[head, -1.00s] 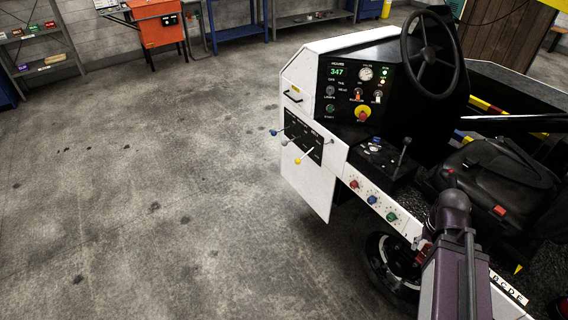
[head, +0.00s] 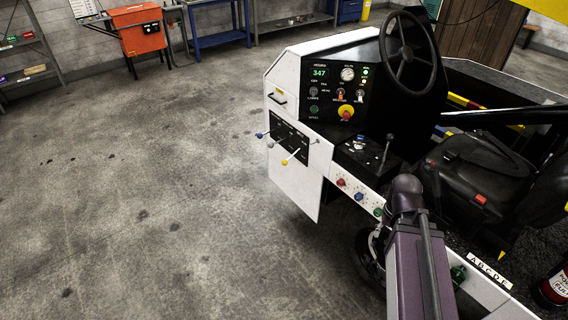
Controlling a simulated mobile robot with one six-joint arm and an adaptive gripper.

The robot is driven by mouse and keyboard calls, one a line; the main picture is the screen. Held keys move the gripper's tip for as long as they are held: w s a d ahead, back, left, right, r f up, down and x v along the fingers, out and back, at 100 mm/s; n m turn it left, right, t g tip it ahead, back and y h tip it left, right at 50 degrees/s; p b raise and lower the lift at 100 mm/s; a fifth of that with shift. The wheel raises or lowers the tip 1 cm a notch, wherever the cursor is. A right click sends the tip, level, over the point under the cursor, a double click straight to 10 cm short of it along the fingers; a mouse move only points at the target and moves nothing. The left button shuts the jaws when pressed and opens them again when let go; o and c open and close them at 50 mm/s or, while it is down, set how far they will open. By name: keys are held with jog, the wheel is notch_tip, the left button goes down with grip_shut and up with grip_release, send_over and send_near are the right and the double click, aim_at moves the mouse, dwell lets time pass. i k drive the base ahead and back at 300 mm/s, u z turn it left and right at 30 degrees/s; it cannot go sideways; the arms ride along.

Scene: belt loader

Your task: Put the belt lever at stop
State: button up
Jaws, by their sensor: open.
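The belt loader's white side (head: 295,193) carries a black lever panel (head: 289,141). Levers with a blue knob (head: 259,135), a grey knob (head: 271,144) and a yellow knob (head: 284,162) stick out from it towards the lower left. A small grey knob (head: 316,141) shows at the panel's right end. The panel's lettering is too small to read, so I cannot tell which lever is the belt lever or where its stop mark is. My purple arm link rises at the lower right, well right of the levers. My gripper is not in view.
The dashboard (head: 333,92), steering wheel (head: 411,47) and black seat (head: 485,170) are above and right of the panel. Red, blue and green knobs line a white rail (head: 358,196). A fire extinguisher (head: 555,286) stands lower right. The concrete floor (head: 150,200) left of the loader is clear.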

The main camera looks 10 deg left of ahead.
aim_at(285, 162)
jog(key=z, duration=0.05)
jog(key=i, duration=1)
jog(key=u, duration=0.05)
